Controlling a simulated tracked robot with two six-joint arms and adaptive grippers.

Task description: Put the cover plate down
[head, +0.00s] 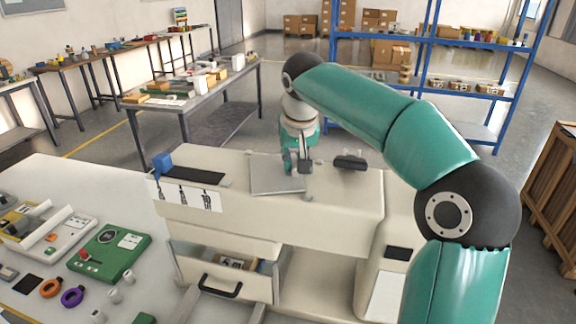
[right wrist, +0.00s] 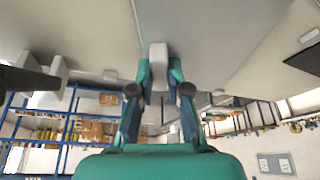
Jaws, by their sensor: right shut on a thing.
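The cover plate (head: 275,177) is a flat grey square on or just above the cream machine top in the head view; I cannot tell if it touches. My right gripper (head: 296,168) is at its right part, at the end of the green arm reaching over. In the right wrist view my right gripper (right wrist: 159,88) is shut on a pale grip piece (right wrist: 158,56) that meets a broad grey surface, apparently the plate (right wrist: 200,25). The wrist hides part of the grip in the head view. My left gripper is not in view.
The cream machine (head: 330,208) has a dark handle-like part (head: 350,162) right of the plate and a blue block (head: 162,164) at left. An open drawer (head: 232,262) is below. A white table (head: 60,180) with a green box (head: 108,252) stands at left.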

